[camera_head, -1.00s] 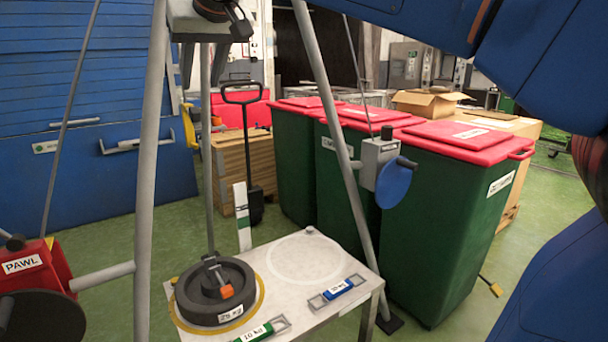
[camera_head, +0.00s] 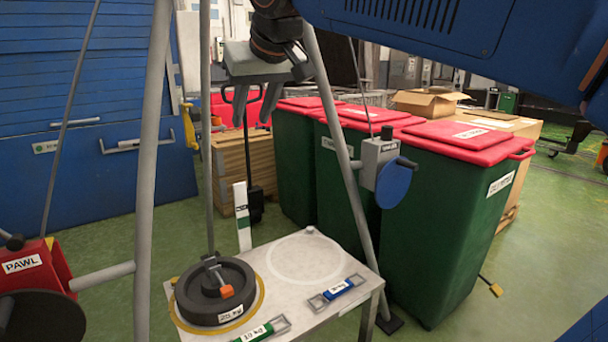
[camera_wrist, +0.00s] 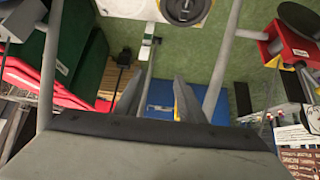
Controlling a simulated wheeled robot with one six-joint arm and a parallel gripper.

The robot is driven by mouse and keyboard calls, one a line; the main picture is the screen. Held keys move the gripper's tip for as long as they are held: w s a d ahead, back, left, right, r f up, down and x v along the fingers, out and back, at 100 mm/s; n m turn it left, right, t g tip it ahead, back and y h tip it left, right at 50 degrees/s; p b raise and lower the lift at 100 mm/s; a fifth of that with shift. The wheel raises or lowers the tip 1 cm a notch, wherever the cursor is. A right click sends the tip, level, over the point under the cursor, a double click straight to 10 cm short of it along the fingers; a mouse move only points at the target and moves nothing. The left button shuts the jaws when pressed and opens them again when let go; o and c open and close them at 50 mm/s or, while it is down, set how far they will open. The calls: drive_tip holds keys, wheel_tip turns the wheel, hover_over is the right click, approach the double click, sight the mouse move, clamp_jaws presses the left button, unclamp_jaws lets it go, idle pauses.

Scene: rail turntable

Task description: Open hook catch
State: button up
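A grey hook catch with an orange tab (camera_head: 227,291) sits on top of a dark round weight (camera_head: 190,306). A thin rod or line runs up from it. The weight rests inside a yellow ring on the small metal table (camera_head: 340,262). In the wrist view part of the dark weight (camera_wrist: 180,10) shows at the top edge, and the catch is not clear there. My gripper (camera_head: 252,122) hangs fingers down, well above the table and right of the line. Its two fingers are apart with nothing between them; the wrist view (camera_wrist: 157,85) shows the same gap.
Grey tripod legs (camera_head: 149,170) stand on both sides of the table, the right one (camera_head: 340,150) near my gripper. A winch with a blue disc (camera_head: 393,183) is on that leg. A red PAWL box (camera_head: 55,268) is at left. Green bins (camera_head: 440,230) stand behind right.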

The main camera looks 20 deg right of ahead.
drive_tip(key=s+d+f+g, duration=0.1)
drive_tip(key=s+d+f, duration=0.5)
drive_tip(key=f, duration=0.6)
drive_tip(key=shift+s+d+m+h, duration=0.15)
drive_tip(key=shift+d+m+h, duration=0.25)
drive_tip(key=shift+d, duration=0.85)
